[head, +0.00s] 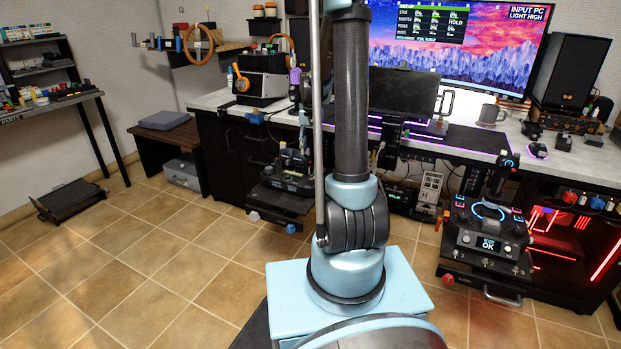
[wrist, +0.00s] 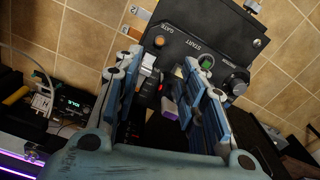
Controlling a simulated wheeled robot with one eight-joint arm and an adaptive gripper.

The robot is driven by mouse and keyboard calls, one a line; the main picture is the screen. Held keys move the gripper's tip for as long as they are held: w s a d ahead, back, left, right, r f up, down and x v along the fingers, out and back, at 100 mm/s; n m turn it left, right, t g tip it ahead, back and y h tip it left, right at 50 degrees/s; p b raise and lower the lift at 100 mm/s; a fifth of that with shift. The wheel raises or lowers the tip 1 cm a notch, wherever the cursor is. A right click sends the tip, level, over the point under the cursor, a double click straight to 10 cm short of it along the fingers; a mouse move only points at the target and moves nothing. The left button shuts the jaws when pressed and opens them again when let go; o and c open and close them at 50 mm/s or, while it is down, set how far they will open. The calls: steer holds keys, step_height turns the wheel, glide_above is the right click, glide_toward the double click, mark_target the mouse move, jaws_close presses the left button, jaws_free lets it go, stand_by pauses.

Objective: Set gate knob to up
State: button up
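In the wrist view, a dark control panel (wrist: 185,32) lies tilted beyond my fingers. It has a GATE label near its left edge, with a small orange knob (wrist: 159,41) beside it. A green START button (wrist: 207,62) and a black round knob (wrist: 237,82) sit further right. My gripper (wrist: 160,88) is open, its two blue-grey fingers apart. A pale block-like part (wrist: 148,61) and a purple part (wrist: 169,107) show in the gap; I cannot tell whether a finger touches either. The fingers hide part of the panel. In the head view, my arm's end is mostly hidden behind its column.
In the head view, a workbench (head: 220,99) carries a monitor (head: 455,62), a speaker (head: 568,62) and a mug (head: 488,116). A control stand (head: 490,235) is at right, another (head: 285,178) left of my arm.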

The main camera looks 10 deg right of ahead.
mark_target(311, 179)
step_height(311, 179, down, 13)
steer(key=shift+f, duration=0.2)
stand_by(0.4)
